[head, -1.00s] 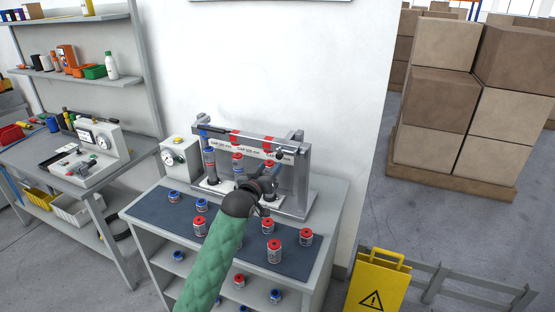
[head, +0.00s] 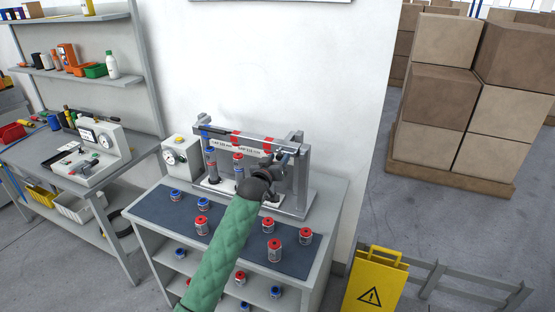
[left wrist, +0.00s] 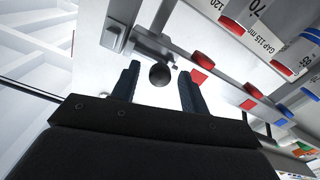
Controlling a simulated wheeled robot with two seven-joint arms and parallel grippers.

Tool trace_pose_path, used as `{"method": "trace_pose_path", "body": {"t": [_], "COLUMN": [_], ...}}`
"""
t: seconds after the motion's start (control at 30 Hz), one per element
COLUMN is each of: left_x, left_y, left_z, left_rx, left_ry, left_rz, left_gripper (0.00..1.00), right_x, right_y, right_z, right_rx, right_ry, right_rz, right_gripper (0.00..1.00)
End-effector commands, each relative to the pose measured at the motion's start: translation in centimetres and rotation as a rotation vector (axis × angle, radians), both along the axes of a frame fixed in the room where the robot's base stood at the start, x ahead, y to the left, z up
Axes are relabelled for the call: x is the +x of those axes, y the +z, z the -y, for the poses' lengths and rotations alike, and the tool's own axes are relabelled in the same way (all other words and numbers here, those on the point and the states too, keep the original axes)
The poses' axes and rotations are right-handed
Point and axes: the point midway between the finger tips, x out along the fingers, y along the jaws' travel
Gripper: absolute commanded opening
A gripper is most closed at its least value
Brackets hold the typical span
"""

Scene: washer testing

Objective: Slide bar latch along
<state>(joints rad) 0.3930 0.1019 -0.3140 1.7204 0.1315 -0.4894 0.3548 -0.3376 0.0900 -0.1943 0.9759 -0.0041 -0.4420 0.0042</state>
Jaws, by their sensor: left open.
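The grey test fixture (head: 250,139) stands at the back of the bench, with a bar latch running along its top rail. A round black knob (left wrist: 160,75) shows in the left wrist view. My left gripper (left wrist: 160,88) is open, with one dark finger on each side of the knob in the picture. I cannot tell whether either finger touches it. In the head view my left gripper (head: 281,164) is raised at the fixture's right end. The green-sleeved arm and gripper hide part of the fixture there. My right gripper is not in view.
Several red-capped and blue-capped canisters, one of them a red-capped canister (head: 275,250), stand on the dark mat (head: 178,213). A gauge box (head: 181,150) stands left of the fixture. A yellow warning sign (head: 373,285) is on the floor to the right.

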Motion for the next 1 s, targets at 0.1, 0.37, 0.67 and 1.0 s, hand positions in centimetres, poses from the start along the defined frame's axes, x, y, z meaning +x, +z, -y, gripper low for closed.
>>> {"method": "trace_pose_path", "body": {"t": [0.1,0.37,0.67,1.0], "left_x": [0.0,0.0,-0.7,-1.1], "left_y": [0.0,0.0,-0.1,-0.1], "left_z": [0.0,0.0,2.1,3.4], "left_rx": [0.0,0.0,-0.002,0.0], "left_ry": [0.0,0.0,-0.001,-0.001], "left_rz": [0.0,0.0,-0.001,-0.002], "left_gripper": [0.25,0.0,0.0,0.0], "right_x": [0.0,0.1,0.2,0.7], "right_y": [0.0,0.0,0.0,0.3], "right_z": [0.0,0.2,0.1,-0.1], "right_rx": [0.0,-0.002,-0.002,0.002], "right_ry": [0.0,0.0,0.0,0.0], "right_rz": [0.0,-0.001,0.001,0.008], "right_gripper": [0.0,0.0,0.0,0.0]}}
